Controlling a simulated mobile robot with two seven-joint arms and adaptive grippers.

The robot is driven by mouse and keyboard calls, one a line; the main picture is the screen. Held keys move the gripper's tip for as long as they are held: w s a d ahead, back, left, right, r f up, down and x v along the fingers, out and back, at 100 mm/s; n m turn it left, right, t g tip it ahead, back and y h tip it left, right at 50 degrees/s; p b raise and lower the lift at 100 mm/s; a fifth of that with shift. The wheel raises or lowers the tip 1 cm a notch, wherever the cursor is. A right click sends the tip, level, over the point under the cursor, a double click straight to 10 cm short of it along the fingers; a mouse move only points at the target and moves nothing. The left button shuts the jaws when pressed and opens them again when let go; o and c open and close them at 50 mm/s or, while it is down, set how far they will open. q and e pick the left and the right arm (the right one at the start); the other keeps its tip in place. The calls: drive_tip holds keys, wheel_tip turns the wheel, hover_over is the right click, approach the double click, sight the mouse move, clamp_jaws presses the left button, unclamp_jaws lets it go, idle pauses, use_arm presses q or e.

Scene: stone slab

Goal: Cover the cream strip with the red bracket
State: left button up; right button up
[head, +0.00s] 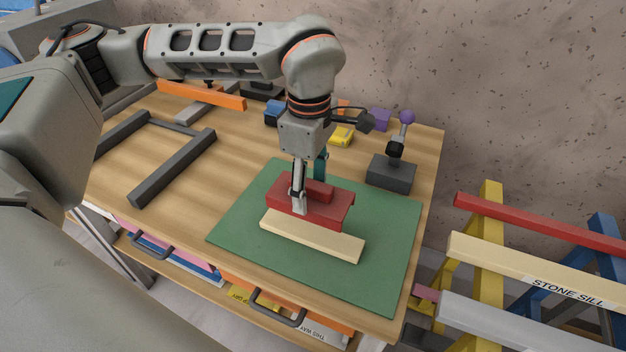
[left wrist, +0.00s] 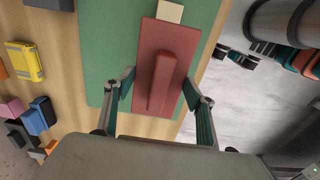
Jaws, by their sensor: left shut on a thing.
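The red bracket (head: 338,212) is a flat plate with a raised rib, in the middle of the head view. My left gripper (head: 309,193) points down and is shut on it. In the left wrist view the gripper's fingers (left wrist: 157,88) lie at both sides of the bracket (left wrist: 150,50). The cream strip (head: 312,238) lies on the green mat (head: 383,230), just in front of the bracket in the head view. The bracket hides part of the strip. A pale end of the strip (left wrist: 170,12) shows beyond the bracket in the left wrist view. I cannot tell the bracket's height.
Behind the mat stand a dark block with a purple-knobbed post (head: 391,172) and a yellow block (head: 341,135). A dark frame (head: 172,167) and an orange bar (head: 200,95) lie left. Trestles with coloured bars (head: 530,275) stand right of the table. The mat's front is clear.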

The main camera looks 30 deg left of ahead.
use_arm(q)
drive_tip(key=b, duration=0.3)
hover_over(311, 231)
drive_tip(key=shift+f, duration=2.55)
use_arm(e)
drive_tip(key=shift+s+f, duration=0.2)
drive_tip(key=shift+f, duration=1.4)
use_arm(q)
drive_tip(key=shift+p, duration=0.3)
use_arm(e)
drive_tip(key=shift+r, duration=0.15)
use_arm(q)
drive_tip(key=shift+f+b, duration=1.35)
drive_tip(key=shift+f, duration=1.6)
use_arm(e)
drive_tip(key=shift+g, duration=0.3)
drive_tip(key=shift+s+f, duration=0.2)
drive_tip(key=shift+f, duration=0.45)
drive_tip(key=shift+s+f, duration=0.25)
drive_tip(key=shift+f, duration=0.35)
drive_tip(key=shift+s+f, duration=0.2)
drive_tip(key=shift+f, duration=0.45)
use_arm(q)
drive_tip(key=o, duration=1.2)
drive_tip(key=shift+c, duration=0.2)
wheel_tip(311, 231, up, 12)
drive_tip(key=shift+s+r, duration=0.1)
